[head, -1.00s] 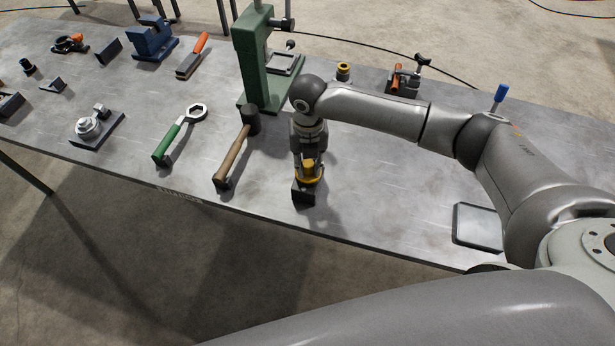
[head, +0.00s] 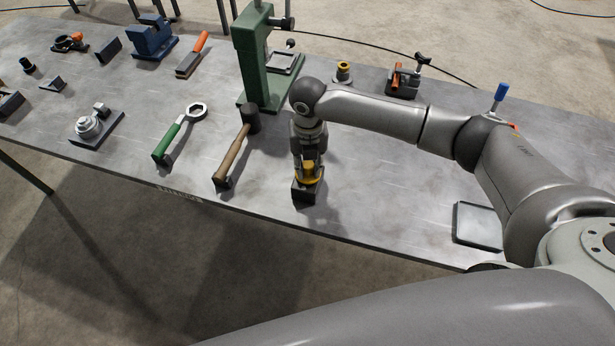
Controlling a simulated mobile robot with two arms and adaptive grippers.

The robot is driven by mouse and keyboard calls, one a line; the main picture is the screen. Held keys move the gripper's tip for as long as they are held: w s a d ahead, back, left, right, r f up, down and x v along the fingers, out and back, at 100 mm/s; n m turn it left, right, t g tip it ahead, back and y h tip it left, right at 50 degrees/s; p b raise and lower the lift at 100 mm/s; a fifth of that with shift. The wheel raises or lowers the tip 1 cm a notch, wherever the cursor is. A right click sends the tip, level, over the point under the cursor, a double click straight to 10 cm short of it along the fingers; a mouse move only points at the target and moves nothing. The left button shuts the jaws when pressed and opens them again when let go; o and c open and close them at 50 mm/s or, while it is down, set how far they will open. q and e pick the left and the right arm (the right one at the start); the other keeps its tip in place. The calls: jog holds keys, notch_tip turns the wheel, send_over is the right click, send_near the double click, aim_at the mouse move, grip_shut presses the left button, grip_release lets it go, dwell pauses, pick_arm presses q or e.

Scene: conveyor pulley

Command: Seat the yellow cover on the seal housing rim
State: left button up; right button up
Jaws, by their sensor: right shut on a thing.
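The yellow cover (head: 309,180) is in the head view near the front edge of the bench, directly above a small black block (head: 304,193). My right gripper (head: 308,172) points down at it and is shut on it; the fingers hide part of the cover. I cannot tell whether the cover still touches the block. A grey stepped round metal part (head: 88,126) on a dark plate stands at the left; it may be the seal housing, but I cannot be sure. My left gripper is not in view.
A hammer (head: 234,158) and a green-handled ring wrench (head: 181,134) lie left of my right gripper. A tall green press (head: 253,60) stands behind them. A grey tray (head: 478,226) lies at the right. The bench between the gripper and tray is clear.

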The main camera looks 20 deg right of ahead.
jog(key=o, duration=1.1)
jog(key=shift+r, duration=0.25)
notch_tip(320, 180, up, 11)
jog(key=shift+r, duration=0.2)
jog(key=shift+s+f, duration=0.1)
